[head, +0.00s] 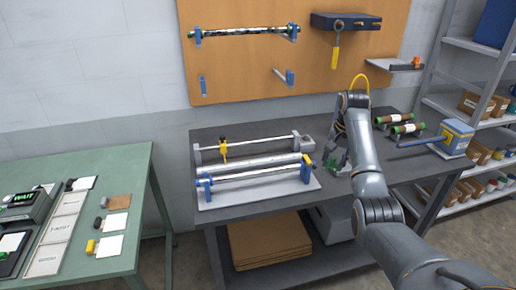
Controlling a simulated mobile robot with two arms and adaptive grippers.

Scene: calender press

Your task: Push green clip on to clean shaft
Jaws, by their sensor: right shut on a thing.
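My right gripper (340,164) is over the table, just right of the press's right end. It is shut on a small green piece, the green clip (346,169), mostly hidden by the fingers. The press (212,203) has a light base plate and several long bright metal shafts lying left to right. The front shaft (255,177) rests in blue end holders and looks clean; I cannot tell for sure which shaft is the clean one. The clip is apart from the shafts. My left gripper is not in view.
A mottled dark shaft (243,32) hangs on the orange board (225,60). A green table (125,180) stands at left.

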